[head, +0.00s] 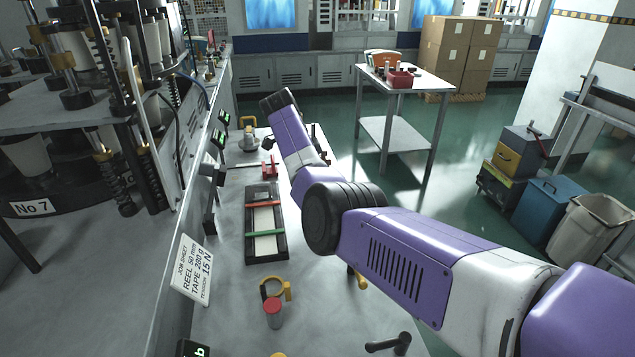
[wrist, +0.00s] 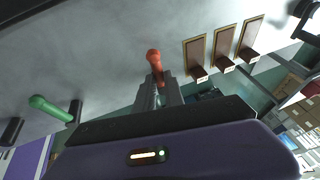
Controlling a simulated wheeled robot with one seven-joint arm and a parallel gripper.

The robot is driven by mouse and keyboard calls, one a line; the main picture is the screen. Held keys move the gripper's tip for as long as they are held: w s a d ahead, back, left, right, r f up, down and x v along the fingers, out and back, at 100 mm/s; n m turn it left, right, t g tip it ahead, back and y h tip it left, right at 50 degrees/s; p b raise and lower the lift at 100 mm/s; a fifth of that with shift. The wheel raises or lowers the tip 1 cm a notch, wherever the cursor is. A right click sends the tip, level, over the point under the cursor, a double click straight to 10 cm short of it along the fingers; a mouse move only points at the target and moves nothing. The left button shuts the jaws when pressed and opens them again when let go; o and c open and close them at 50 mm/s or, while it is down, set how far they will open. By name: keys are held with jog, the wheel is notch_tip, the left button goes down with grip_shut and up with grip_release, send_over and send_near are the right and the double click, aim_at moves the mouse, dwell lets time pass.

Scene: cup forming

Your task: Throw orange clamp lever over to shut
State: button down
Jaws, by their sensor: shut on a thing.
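The orange clamp lever (wrist: 154,62) shows at the middle of the wrist view, its rounded knob standing out past my fingers. My gripper (wrist: 158,92) is shut on it, with the grey fingers around the lower part of the lever. The lever's base and pivot are hidden behind the fingers and the dark gripper body. A green lever (wrist: 50,107) lies apart to the left, leaning, beside a dark block. In the head view my fingers are hidden by my arm, and I cannot make out the orange lever there for certain.
In the wrist view several brown plates with dark blocks (wrist: 223,50) are to the right of the lever. In the head view, a dark tray (head: 249,220) with orange and green bars lies on the bench.

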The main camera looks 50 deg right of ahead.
dwell(0.4)
jog(key=c, duration=1.4)
grip_release()
jog(key=shift+c, duration=0.2)
jog(key=shift+r, duration=0.15)
jog(key=v, duration=0.7)
jog(key=shift+r, duration=0.25)
jog(key=shift+w+a+r, duration=0.1)
jog(key=shift+a, duration=0.05)
